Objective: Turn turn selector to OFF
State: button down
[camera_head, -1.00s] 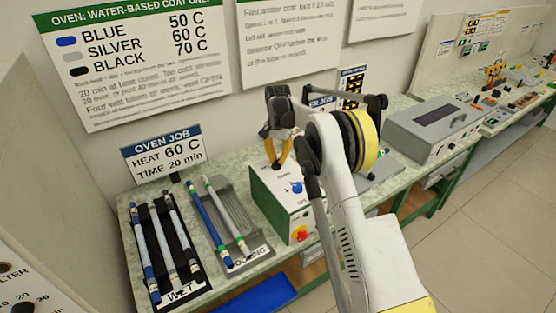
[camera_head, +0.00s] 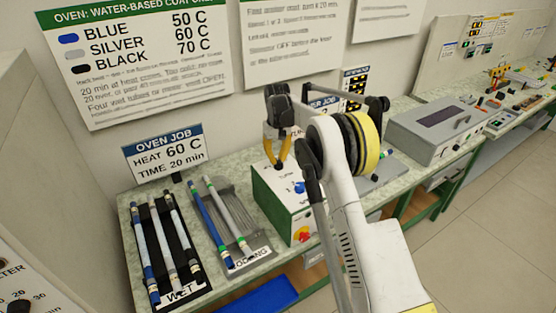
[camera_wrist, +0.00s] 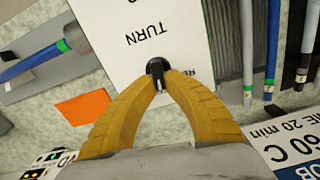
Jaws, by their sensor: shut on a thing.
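The turn selector (camera_wrist: 156,67) is a small black knob on the white top of a box, beside the upside-down word TURN in the wrist view. The control box (camera_head: 284,208) has a white top and a green-edged front with a blue knob and a red-on-yellow knob. My gripper (camera_head: 279,165) reaches down onto the box top from above. In the wrist view its yellow fingers (camera_wrist: 162,86) close on the black knob. The fingertips cover part of the knob, and I cannot tell which setting it points to.
Left of the box are a grey rack (camera_head: 248,257) with blue and silver rods and a black WET tray (camera_head: 181,293) with several rods. An OVEN JOB sign (camera_head: 163,152) stands behind. A grey case (camera_head: 437,130) is at the right. An orange patch (camera_wrist: 83,107) lies beside the box.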

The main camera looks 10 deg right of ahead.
aim_at(277, 158)
jog(key=shift+a+n, duration=0.1)
jog(key=shift+n, duration=0.5)
jog(key=c, duration=1.5)
grip_release()
jog(key=shift+o, duration=0.2)
jog(key=shift+r, duration=0.1)
notch_tip(277, 158, up, 12)
